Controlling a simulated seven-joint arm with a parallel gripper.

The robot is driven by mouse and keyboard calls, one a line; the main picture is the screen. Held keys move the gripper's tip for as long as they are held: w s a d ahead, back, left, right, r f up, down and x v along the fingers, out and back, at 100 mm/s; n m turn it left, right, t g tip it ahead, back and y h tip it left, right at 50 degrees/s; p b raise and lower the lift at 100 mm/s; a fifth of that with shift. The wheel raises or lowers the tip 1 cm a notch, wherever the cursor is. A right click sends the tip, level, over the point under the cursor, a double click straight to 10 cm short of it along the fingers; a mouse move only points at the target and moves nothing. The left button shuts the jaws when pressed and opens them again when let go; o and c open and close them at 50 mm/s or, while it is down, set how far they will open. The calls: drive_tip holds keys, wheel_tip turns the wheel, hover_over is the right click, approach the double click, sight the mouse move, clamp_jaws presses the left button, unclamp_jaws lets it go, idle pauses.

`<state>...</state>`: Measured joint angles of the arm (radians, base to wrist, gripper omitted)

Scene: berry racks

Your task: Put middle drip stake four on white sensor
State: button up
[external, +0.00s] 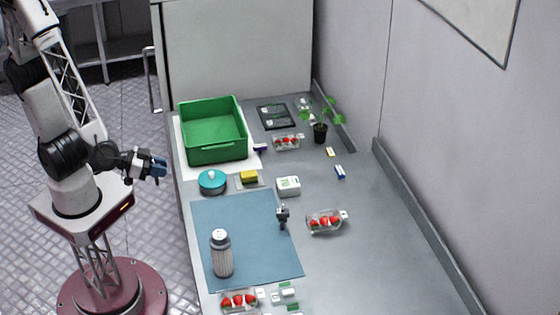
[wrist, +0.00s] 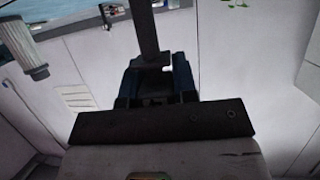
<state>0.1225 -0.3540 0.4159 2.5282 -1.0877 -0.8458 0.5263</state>
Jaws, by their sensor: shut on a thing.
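My gripper (external: 159,168) is held out left of the table, beyond its edge and clear of everything on it. In the wrist view my gripper (wrist: 153,72) is shut on a dark narrow bar (wrist: 144,28) that stands up between the bluish fingers. It may be a drip stake, but I cannot read any number on it. A small dark upright piece (external: 283,215) stands at the blue mat's right edge.
A green crate (external: 214,150) stands at the back left. A teal round tin (external: 212,182), a yellow block (external: 249,176), a grey bottle (external: 222,255) on the blue mat (external: 255,262), berry punnets (external: 324,222) and a potted plant (external: 320,132) are about. The table's right front is clear.

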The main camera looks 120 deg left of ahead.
drive_tip(key=shift+w+a, duration=0.1)
drive_tip(key=shift+w, duration=0.05)
drive_tip(key=w+a+r+n+g+y, duration=0.2)
drive_tip(key=w+a+n, duration=0.1)
drive_tip(key=w+a, duration=0.6)
drive_tip(key=w+a+r+n+g+y, duration=0.2)
drive_tip(key=w+a+g, duration=0.1)
drive_tip(key=w+a, duration=0.6)
drive_tip(key=shift+w+r+n, duration=0.15)
drive_tip(key=shift+n, duration=0.25)
drive_tip(key=shift+w, duration=0.1)
hover_over(293, 180)
drive_tip(key=shift+f, duration=0.8)
drive_tip(key=shift+f, duration=1.75)
